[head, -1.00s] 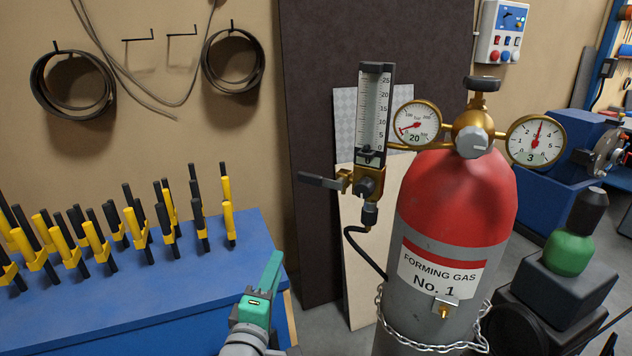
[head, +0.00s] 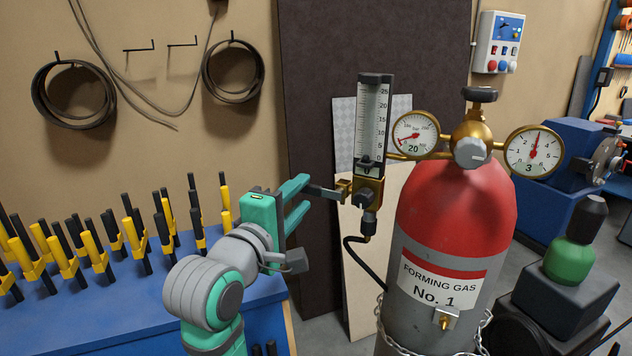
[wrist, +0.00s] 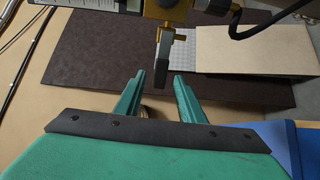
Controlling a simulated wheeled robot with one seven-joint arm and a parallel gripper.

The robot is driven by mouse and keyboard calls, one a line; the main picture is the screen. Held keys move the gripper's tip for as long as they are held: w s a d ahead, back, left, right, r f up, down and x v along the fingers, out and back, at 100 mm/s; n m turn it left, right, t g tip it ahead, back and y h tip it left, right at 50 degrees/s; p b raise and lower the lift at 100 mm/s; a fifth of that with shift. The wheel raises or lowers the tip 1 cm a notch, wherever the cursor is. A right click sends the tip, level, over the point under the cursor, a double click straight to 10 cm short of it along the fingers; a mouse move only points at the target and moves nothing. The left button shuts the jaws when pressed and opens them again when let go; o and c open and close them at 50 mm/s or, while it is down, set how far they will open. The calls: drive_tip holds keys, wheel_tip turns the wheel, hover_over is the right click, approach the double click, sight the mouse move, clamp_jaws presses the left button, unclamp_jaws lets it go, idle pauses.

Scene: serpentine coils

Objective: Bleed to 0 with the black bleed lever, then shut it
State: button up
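The black bleed lever (head: 324,193) sticks out level to the left from a brass valve (head: 366,192) under the flowmeter tube (head: 372,120). My gripper (head: 305,193) is open at the lever's free end. In the wrist view the lever (wrist: 164,68) ends between the two open fingertips (wrist: 160,77), with a gap visible on both sides. The flowmeter's dark float sits low in the tube.
The red and grey gas cylinder (head: 455,215) stands right of the valve, chained. A black hose (head: 352,252) hangs below the valve. A blue bench (head: 130,305) with several yellow-black clamps lies left. A dark panel (head: 310,80) stands behind the flowmeter.

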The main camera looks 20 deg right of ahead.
drive_tip(key=x, duration=0.7)
drive_tip(key=shift+d, duration=0.3)
drive_tip(key=shift+w, duration=0.15)
clamp_jaws()
